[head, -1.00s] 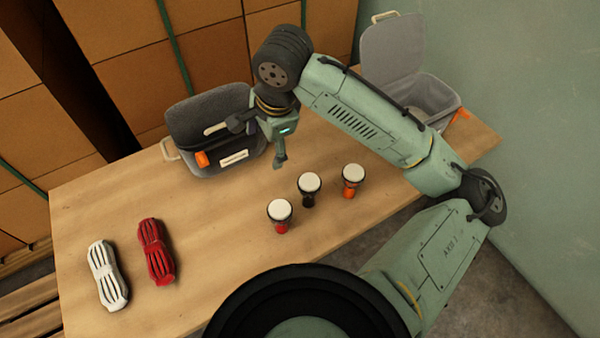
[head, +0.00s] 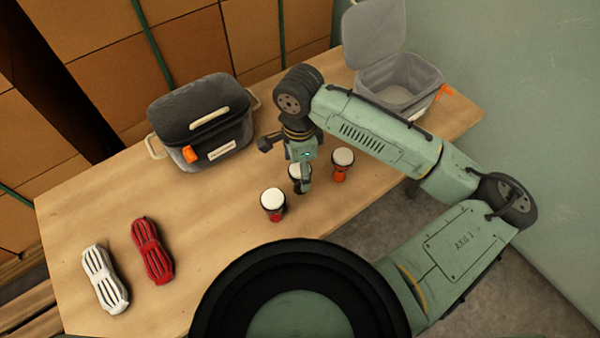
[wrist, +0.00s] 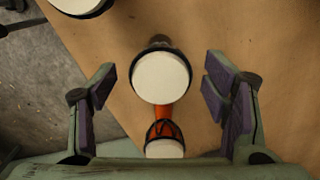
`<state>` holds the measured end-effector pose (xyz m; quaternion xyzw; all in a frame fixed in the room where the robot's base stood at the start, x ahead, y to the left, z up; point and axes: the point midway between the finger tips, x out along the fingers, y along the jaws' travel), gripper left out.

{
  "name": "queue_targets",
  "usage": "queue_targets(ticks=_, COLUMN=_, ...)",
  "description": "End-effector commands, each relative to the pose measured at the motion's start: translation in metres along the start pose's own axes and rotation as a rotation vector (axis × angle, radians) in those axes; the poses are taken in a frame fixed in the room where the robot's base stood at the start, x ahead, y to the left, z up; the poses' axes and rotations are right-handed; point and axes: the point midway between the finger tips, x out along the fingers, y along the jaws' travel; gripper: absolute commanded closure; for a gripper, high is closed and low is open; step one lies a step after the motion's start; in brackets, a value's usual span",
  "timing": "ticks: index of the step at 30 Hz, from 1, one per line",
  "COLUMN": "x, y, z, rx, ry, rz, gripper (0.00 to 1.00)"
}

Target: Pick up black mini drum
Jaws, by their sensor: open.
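The black mini drum (head: 294,171) has a white top and stands upright on the table between a red drum and an orange drum. In the head view my gripper (head: 304,186) is in front of it and hides much of it. In the wrist view the black drum's white top (wrist: 161,78) lies between and ahead of my gripper's (wrist: 161,95) spread fingers, with clear space on both sides. The gripper is open and empty. I cannot tell its exact height above the drum.
The red drum (head: 273,204) stands to the left and the orange drum (head: 342,164) to the right, both close. A dark lidded container (head: 205,120) and a grey open bin (head: 400,85) stand farther back. White (head: 105,278) and red (head: 152,250) slotted objects lie at left.

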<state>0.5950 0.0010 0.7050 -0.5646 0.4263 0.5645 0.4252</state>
Motion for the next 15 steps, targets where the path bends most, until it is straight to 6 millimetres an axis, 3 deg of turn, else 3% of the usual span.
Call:
queue_targets(ticks=4, x=0.014, y=0.000, z=0.000, rx=-0.001, ry=-0.001, rz=-0.001, gripper=0.31)
queue_targets(ticks=11, x=0.017, y=0.000, z=0.001, rx=-0.002, ry=-0.001, rz=-0.001, gripper=0.31)
queue_targets(ticks=15, x=0.016, y=0.000, z=0.001, rx=-0.002, ry=-0.001, rz=-0.001, gripper=0.39)
